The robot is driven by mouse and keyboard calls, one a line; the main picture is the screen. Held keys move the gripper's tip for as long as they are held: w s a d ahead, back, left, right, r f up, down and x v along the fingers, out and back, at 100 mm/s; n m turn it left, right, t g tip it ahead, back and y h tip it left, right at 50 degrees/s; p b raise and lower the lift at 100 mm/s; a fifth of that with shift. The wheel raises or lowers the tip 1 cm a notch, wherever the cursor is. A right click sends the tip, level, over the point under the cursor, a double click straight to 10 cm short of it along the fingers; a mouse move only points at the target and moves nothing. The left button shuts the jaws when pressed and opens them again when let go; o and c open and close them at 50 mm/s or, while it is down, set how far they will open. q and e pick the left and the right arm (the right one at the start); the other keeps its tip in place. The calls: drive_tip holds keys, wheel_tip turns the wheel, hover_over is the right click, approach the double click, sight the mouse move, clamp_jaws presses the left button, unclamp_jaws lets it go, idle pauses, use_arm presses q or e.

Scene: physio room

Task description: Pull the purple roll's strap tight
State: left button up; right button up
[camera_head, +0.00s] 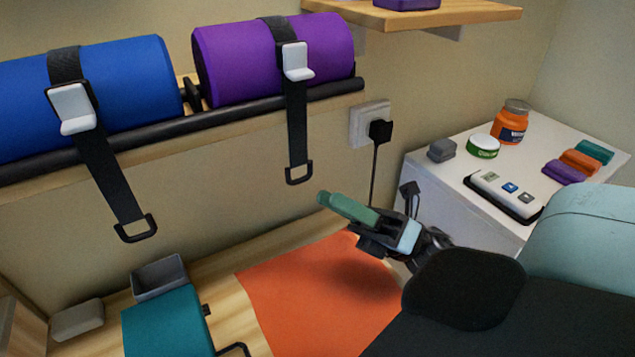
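The purple roll (270,62) lies in the wall rack at the top. Its black strap (297,125) runs over it through a white buckle (296,61), which stands out from the roll. The strap's tail hangs straight down and ends in a black pull loop (298,173). My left gripper is out of view.
A blue roll (130,80) with its own strap and loop (135,228) hangs at left. A plug with a cord (379,131) is close to my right gripper. A white cabinet (455,205) carries a jar and small items. An orange mat (310,295) and teal case (165,325) lie below.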

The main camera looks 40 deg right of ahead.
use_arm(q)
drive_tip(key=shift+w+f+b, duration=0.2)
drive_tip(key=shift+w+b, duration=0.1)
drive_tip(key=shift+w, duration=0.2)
use_arm(e)
drive_tip(key=v, duration=0.2)
drive_tip(key=shift+s+d+f, duration=0.15)
drive_tip(key=shift+s+f, duration=0.05)
drive_tip(key=shift+f, duration=0.05)
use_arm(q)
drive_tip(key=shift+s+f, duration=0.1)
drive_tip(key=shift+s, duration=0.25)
use_arm(e)
drive_tip(key=shift+r, duration=0.1)
